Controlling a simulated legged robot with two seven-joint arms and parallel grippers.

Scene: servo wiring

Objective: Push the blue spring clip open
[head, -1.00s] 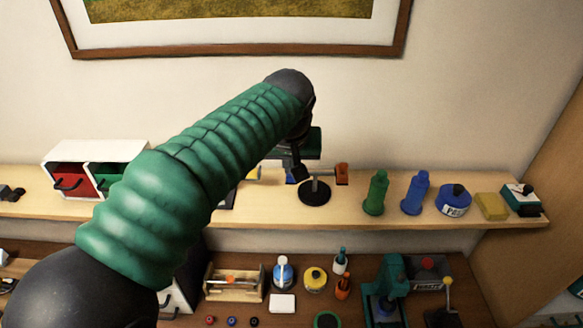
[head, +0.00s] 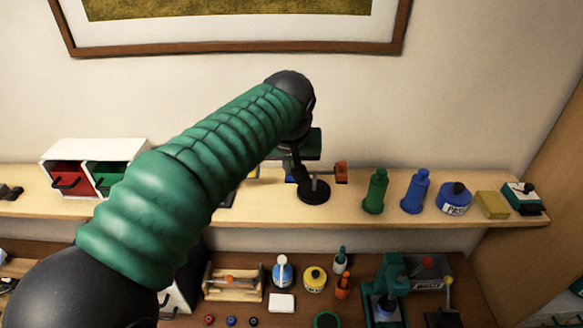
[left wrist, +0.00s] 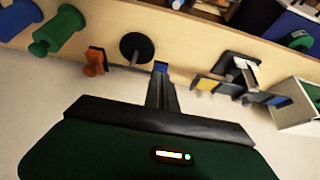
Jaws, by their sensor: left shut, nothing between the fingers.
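The blue spring clip (left wrist: 161,67) shows only as a small blue patch right at my fingertips in the left wrist view; my fingers hide the rest. In the head view a sliver of blue (head: 290,178) shows left of the black round stand, mostly hidden by my arm and gripper. My left gripper (left wrist: 161,78) is shut and empty, its tips at the blue clip; whether they touch it I cannot tell. In the head view the gripper (head: 298,170) hangs below my green-sleeved arm. My right gripper is out of view.
A black round stand (left wrist: 136,47) and an orange clip (left wrist: 95,62) are beside the blue clip on the shelf. Green (head: 376,192) and blue (head: 415,192) bottles stand farther right. A white drawer box (head: 95,150) is at left. The wall is close behind.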

